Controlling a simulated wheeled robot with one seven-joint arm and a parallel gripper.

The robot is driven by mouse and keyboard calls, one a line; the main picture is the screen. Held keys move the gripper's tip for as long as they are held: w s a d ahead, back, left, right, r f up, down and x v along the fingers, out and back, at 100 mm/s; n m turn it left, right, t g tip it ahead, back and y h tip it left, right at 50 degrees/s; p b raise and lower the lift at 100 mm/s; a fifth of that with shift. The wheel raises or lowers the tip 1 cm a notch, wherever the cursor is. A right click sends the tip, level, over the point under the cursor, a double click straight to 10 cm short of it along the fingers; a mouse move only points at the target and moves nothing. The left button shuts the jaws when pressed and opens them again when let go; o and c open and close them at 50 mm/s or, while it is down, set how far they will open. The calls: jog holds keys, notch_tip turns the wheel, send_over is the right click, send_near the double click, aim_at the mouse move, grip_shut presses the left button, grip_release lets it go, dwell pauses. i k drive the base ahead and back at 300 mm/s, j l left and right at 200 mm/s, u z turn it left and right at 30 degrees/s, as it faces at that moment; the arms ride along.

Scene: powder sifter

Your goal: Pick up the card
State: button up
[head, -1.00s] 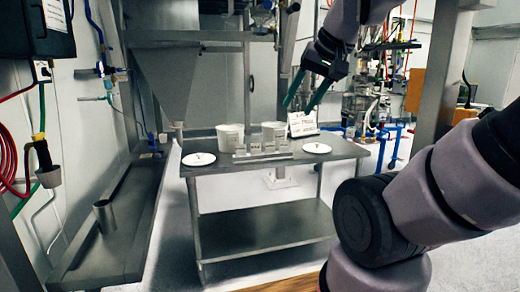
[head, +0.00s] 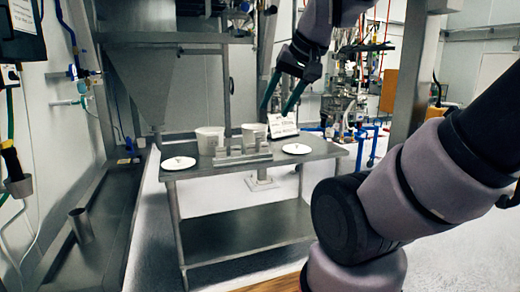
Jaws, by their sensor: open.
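A white card (head: 283,126) with dark lettering stands tilted near the back right of the metal table (head: 225,172). My gripper (head: 276,112) has two dark green fingers, spread apart and pointing down. In the picture its fingertips overlap the top of the card, one near each side.
Two white tubs (head: 210,140) stand left of the card, with a low metal rack (head: 242,156) in front of them. White plates lie at the left (head: 178,163) and right (head: 297,148). A metal bench (head: 110,225) holding a steel cup (head: 81,225) runs along the left.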

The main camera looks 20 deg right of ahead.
aim_at(264, 147)
jog(key=i+l, duration=0.15)
jog(key=l, duration=0.3)
jog(key=i+l, duration=0.1)
jog(key=l, duration=0.3)
jog(key=i+l, duration=0.15)
jog(key=l, duration=0.3)
jog(key=i+l, duration=0.15)
jog(key=l, duration=0.25)
